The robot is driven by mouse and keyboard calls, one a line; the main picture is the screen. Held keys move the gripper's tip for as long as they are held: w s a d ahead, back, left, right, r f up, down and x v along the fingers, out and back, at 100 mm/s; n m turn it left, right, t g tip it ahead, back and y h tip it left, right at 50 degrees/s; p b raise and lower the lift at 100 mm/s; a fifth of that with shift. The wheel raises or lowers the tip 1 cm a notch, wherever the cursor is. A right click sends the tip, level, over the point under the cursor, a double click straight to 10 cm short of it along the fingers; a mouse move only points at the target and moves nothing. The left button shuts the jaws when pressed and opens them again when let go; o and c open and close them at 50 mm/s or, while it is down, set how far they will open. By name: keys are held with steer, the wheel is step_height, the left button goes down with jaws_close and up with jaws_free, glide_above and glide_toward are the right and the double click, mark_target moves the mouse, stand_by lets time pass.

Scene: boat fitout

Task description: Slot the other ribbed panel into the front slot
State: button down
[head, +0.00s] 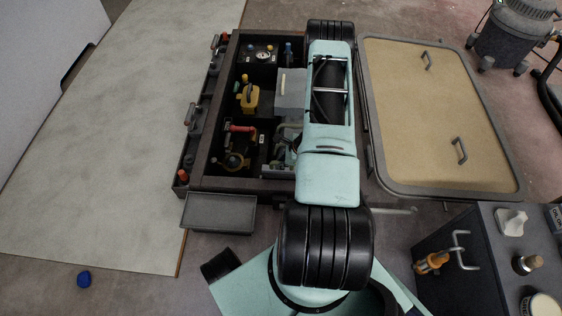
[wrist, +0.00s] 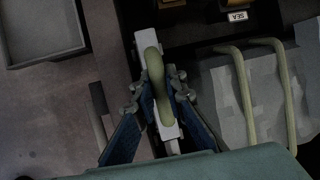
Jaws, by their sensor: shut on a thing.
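My gripper (wrist: 162,92) is shut on the olive loop handle (wrist: 154,70) of a pale, narrow panel (wrist: 141,48), seen nearly edge-on in the wrist view. The blue finger pads sit on both sides of the handle. The panel's lower part is hidden, so I cannot tell whether it sits in a slot, and its ribs do not show. In the head view my arm covers most of the gripper and the held panel. Right of the gripper in the wrist view is a grey block (wrist: 215,90) with two olive bar handles (wrist: 241,90).
The open dark bilge box (head: 225,183) holds a yellow valve (head: 249,98) and a red-handled valve (head: 240,128). A grey tray (head: 218,215) sits at its front. The tan hatch lid (head: 430,120) lies right. A dark cabinet (head: 460,260) stands front right.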

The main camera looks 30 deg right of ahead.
mark_target(281, 174)
steer(key=shift+f, duration=3.95)
steer(key=c, duration=1.9)
jaws_free()
steer(key=shift+a, duration=0.1)
steer(key=shift+s+f, duration=0.1)
steer(key=v, duration=1.2)
steer(key=shift+w+r, duration=0.2)
steer(key=shift+w, duration=0.05)
